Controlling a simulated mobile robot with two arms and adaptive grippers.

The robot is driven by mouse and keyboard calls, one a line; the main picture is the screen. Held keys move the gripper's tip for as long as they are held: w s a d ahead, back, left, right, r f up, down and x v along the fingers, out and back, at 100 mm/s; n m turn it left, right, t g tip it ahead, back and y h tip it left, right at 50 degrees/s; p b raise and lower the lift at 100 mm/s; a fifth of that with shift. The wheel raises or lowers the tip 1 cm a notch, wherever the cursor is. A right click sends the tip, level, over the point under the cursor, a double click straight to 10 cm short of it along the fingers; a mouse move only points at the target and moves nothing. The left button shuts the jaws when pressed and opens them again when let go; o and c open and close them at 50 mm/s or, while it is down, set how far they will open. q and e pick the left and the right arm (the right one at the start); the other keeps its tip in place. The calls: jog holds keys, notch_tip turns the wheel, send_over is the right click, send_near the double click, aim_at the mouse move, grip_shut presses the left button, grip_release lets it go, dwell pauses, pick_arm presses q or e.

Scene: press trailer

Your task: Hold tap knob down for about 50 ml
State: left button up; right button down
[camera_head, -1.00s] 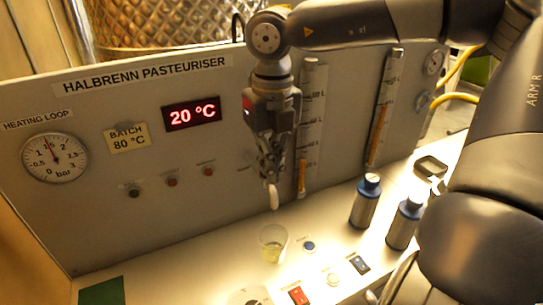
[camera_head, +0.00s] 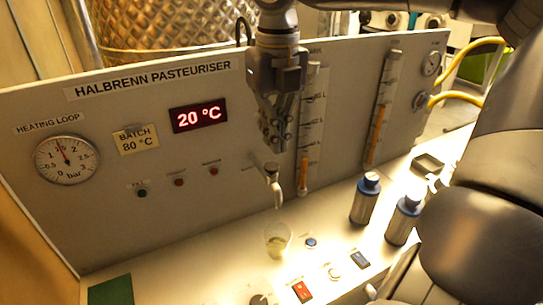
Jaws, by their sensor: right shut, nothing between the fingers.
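A small tap (camera_head: 274,188) with a pale spout sticks out of the pasteuriser's front panel, its spout pointing down. Its knob (camera_head: 271,167) is on top. A clear cup (camera_head: 277,241) stands on the white ledge below the spout, with some pale yellowish liquid low in it; I cannot read its level. My right gripper (camera_head: 279,146) points down, shut and empty, a little above the knob and seemingly apart from it. My left gripper is out of view.
Two blue-capped bottles (camera_head: 366,198) (camera_head: 403,219) stand right of the cup. The panel has a pressure gauge (camera_head: 67,160), a red 20 °C display (camera_head: 199,116) and two sight tubes (camera_head: 312,128) (camera_head: 382,107).

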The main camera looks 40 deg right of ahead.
notch_tip(320, 180, up, 7)
jog(key=shift+d+f+b, duration=0.15)
jog(key=shift+b, duration=0.15)
jog(key=shift+d, duration=0.15)
dwell(0.4)
